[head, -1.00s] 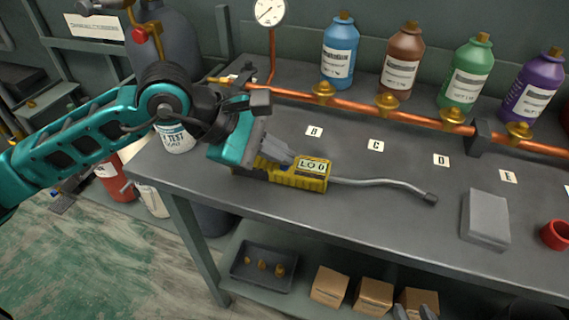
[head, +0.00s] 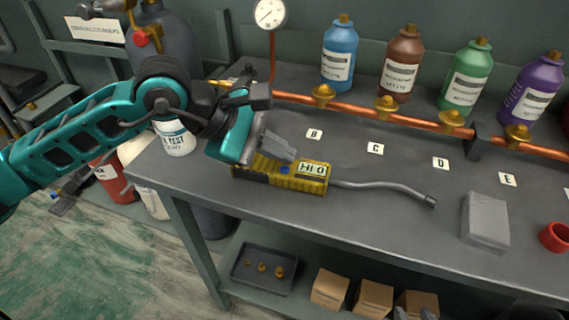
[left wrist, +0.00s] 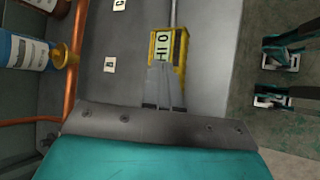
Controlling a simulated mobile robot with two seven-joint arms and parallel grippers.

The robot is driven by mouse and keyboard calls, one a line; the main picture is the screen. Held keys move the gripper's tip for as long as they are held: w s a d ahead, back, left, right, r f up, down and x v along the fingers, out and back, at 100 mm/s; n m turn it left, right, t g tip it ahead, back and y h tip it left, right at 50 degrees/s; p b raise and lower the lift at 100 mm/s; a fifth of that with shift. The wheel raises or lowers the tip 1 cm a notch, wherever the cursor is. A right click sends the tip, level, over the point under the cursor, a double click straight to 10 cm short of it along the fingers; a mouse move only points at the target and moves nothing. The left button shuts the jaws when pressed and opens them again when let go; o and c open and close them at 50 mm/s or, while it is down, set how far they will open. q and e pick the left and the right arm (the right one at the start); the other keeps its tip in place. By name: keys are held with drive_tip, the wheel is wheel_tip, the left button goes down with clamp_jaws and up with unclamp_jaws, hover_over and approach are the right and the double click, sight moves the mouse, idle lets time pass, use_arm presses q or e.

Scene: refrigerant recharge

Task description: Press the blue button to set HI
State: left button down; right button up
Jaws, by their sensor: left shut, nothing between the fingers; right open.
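The yellow leak detector (head: 255,172) lies on the bench with its grey probe (head: 385,187) pointing right. The blue button (head: 285,170) shows just left of the display. My left gripper (head: 288,152) is shut and empty, its tips just above and behind the button, seemingly apart from it. In the left wrist view, the shut fingers (left wrist: 163,80) cover the button, and the display (left wrist: 162,47) shows beyond them. My right gripper (head: 413,311) shows only its tips at the bottom edge; the left wrist view shows it open (left wrist: 277,77).
A copper pipe (head: 360,112) with brass valves runs along the back of the bench, with blue, brown, green and purple bottles behind. A white can (head: 175,138) stands at the left. A grey block (head: 486,220) and red cup (head: 556,237) are at the right.

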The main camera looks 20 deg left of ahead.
sight(279, 173)
use_arm(q)
wheel_tip(279, 173, up, 5)
drive_tip(key=p, duration=0.2)
drive_tip(key=shift+p, duration=0.35)
idle(0.9)
